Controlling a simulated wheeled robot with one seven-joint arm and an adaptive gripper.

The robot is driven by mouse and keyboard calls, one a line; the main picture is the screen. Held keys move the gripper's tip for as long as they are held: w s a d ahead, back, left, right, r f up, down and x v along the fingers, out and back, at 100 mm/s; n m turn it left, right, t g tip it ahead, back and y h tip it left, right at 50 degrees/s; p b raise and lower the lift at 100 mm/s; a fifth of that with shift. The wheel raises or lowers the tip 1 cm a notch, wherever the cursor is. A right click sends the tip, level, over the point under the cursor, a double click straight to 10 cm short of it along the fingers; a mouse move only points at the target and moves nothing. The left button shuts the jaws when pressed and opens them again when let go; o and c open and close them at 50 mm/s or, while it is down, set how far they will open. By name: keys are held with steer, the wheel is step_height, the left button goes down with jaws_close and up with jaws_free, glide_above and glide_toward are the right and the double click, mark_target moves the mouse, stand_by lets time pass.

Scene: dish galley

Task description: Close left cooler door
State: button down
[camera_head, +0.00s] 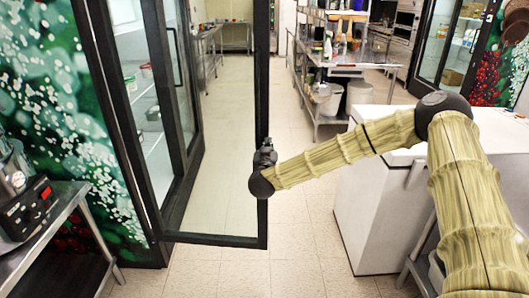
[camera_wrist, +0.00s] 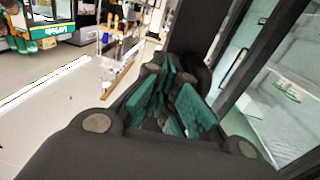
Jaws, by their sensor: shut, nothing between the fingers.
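The left cooler (camera_head: 147,110) stands at the left in the head view, with white shelves behind its dark frame. A black-framed glass door (camera_head: 215,240) stands swung out from it into the aisle, and the floor shows through its pane. My gripper (camera_head: 266,152) is at the door's outer upright, about halfway down the picture. In the wrist view, my gripper's teal fingers (camera_wrist: 168,98) are shut and empty. A dark upright (camera_wrist: 194,35) rises just beyond them, and the cooler's shelves (camera_wrist: 285,88) show at the right. I cannot tell whether the fingers touch the door.
A white chest (camera_head: 375,210) stands at the right below my arm. A steel table with a black device (camera_head: 25,210) is at the lower left. A steel rack (camera_head: 340,55) and a second cooler (camera_head: 452,40) are farther back. Tiled floor (camera_head: 300,245) is clear between door and chest.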

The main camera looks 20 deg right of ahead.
steer(key=shift+x, duration=0.9)
steer(key=shift+a, duration=0.1)
